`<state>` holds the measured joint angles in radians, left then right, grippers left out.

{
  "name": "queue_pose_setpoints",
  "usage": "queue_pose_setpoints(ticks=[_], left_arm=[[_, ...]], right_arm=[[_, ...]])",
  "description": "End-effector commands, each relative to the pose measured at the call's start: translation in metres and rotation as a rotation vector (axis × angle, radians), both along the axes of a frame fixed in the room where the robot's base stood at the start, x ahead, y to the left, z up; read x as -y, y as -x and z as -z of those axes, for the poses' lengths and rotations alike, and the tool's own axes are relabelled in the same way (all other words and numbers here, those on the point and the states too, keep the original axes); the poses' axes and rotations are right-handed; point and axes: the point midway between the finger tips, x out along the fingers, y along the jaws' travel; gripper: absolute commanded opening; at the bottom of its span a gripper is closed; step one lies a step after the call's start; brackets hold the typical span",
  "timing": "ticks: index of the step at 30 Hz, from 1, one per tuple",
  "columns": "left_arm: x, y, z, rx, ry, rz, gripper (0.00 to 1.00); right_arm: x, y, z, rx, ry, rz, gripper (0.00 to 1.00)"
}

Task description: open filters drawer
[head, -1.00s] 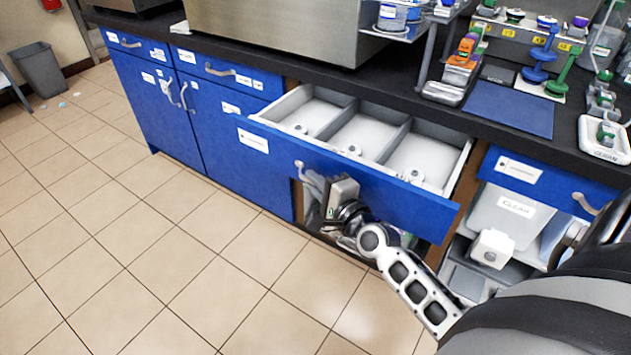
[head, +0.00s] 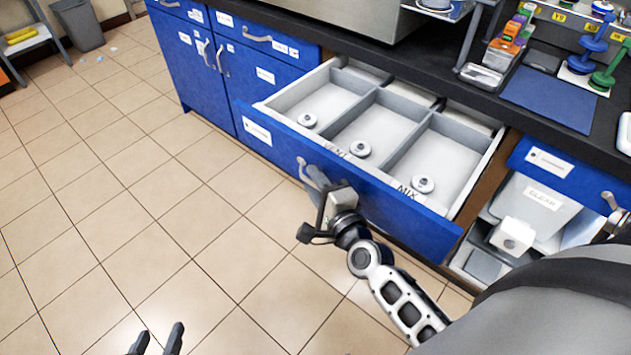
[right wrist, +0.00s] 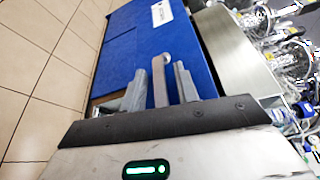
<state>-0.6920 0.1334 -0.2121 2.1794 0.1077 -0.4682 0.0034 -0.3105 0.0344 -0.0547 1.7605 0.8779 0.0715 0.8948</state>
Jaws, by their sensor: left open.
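The filters drawer (head: 375,195) is a blue-fronted drawer pulled well out of the counter. My right gripper (head: 328,190) is at this handle. My left gripper (head: 157,340) is open and empty over the floor at the bottom edge.
Shut blue cabinets and drawers (head: 262,45) stand to the left. A white bin labelled "CLEAR" (head: 535,197) is in the open bay to the right. The countertop holds a blue mat (head: 550,100) and coloured parts. The tiled floor (head: 130,215) before the drawer is clear.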

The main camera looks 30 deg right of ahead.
Motion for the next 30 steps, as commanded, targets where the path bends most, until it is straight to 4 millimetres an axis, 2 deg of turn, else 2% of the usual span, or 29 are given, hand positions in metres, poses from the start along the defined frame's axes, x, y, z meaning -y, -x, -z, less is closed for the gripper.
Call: queue_pose_setpoints(ticks=[6,10,14,24,30], left_arm=[[0.0,-0.001,-0.003,0.007,0.002,-0.001,0.44],[0.0,-0.002,-0.004,0.01,0.003,-0.001,0.44],[0.0,-0.001,-0.003,0.009,0.004,-0.001,0.44],[0.001,-0.001,0.003,0.009,0.01,-0.001,0.44],[0.001,0.001,0.005,0.007,0.008,-0.001,0.44]], right_arm=[[0.0,0.002,0.0,0.0,0.0,0.0,0.31],[0.0,0.014,0.0,-0.002,0.0,0.0,0.31],[0.0,0.04,-0.001,-0.004,0.002,-0.001,0.31],[0.001,0.121,-0.007,-0.005,0.002,-0.003,0.31],[0.001,0.15,-0.01,-0.003,0.001,-0.002,0.31]])
